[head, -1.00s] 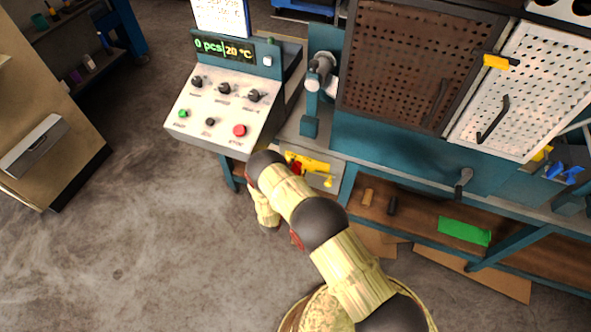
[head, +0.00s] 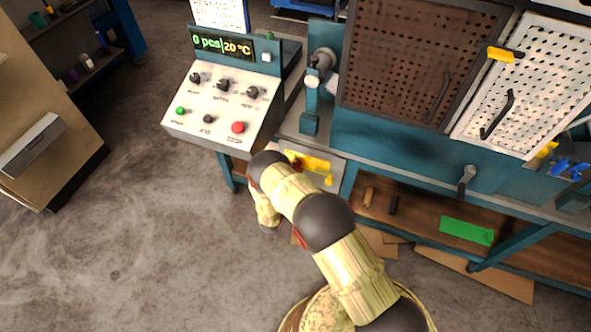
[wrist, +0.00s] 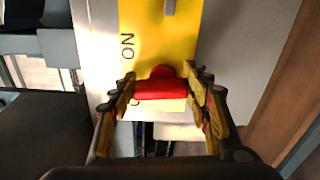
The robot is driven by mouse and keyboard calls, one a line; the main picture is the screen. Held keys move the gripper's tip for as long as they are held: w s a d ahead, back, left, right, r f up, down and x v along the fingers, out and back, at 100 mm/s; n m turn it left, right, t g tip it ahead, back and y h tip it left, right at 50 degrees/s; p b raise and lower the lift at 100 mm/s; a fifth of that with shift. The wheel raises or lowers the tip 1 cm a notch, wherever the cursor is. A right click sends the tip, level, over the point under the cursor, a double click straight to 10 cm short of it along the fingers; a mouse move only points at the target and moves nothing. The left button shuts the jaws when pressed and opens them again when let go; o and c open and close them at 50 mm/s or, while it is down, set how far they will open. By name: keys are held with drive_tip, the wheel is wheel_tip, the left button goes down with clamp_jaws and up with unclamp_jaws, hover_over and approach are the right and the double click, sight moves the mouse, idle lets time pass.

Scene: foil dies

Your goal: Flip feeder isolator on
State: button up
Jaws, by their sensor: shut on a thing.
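The feeder isolator is a yellow plate (wrist: 160,35) with a red handle (wrist: 160,88), seen close in the wrist view. The handle lies across the picture near the lower end of the yellow plate. In the head view the yellow isolator (head: 315,164) sits low on the bench front; my arm hides the gripper and most of the handle.
A control console (head: 217,105) with knobs and buttons stands left of the isolator. The bench's lower shelf (head: 420,212) holds a green piece (head: 466,231) and small parts. A crank handle (head: 467,178) sticks out at the right. The floor at left is open.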

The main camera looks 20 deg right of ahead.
drive_tip(key=shift+f+m, duration=0.1)
drive_tip(key=shift+m, duration=0.5)
drive_tip(key=o, duration=1.2)
drive_tip(key=v, duration=1.2)
